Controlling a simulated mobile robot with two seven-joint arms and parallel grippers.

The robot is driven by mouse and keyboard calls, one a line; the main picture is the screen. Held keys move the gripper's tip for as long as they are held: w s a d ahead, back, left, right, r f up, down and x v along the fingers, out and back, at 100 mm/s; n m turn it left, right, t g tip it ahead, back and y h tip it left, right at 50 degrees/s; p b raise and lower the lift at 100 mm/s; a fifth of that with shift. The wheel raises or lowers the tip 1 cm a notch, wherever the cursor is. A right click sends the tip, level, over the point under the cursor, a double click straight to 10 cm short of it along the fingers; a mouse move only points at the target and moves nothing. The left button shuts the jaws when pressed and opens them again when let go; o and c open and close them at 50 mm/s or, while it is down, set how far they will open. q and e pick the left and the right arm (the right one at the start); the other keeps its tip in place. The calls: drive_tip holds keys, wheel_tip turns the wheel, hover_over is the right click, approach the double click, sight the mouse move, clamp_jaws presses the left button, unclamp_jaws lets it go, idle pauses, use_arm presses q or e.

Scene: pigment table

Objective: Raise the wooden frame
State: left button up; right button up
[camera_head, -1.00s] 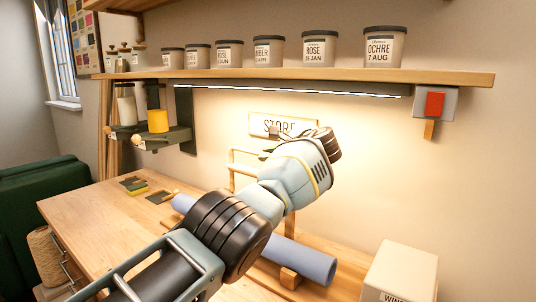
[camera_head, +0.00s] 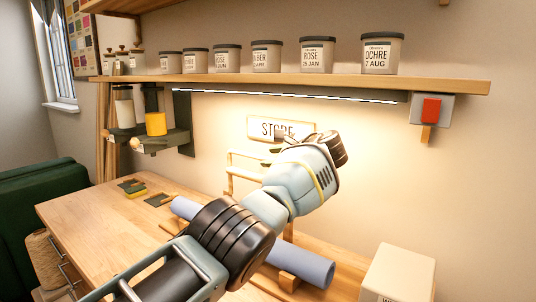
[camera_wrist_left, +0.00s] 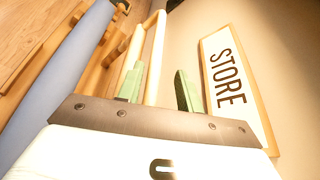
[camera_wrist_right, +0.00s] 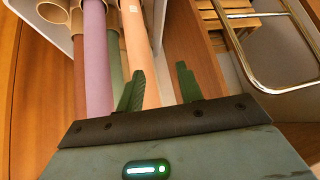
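The pale wooden frame (camera_head: 232,172) stands upright at the back of the worktop, below the STORE sign and partly hidden behind my left arm. In the left wrist view one of its bars (camera_wrist_left: 154,60) shows beyond and between my left fingers. My left gripper (camera_wrist_left: 160,90) is open, with two green fingers apart; I cannot tell whether either touches the bar. In the head view the left gripper (camera_head: 285,141) is mostly hidden by its own wrist. My right gripper (camera_wrist_right: 160,88) is open and empty, away from the frame and out of the head view.
A blue roll (camera_head: 305,264) lies across the worktop (camera_head: 90,215) under my left arm. The STORE sign (camera_wrist_left: 229,75) is on the wall close by. A shelf (camera_head: 300,83) with jars runs above. Paper rolls (camera_wrist_right: 97,60) stand ahead of the right gripper.

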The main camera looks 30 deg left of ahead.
use_arm(q)
drive_tip(key=v, duration=0.2)
drive_tip(key=p+v, duration=0.1)
drive_tip(key=v, duration=0.1)
drive_tip(key=shift+d+r, duration=0.2)
drive_tip(key=shift+r, duration=0.25)
drive_tip(key=shift+s+d, duration=0.3)
drive_tip(key=shift+d, duration=0.4)
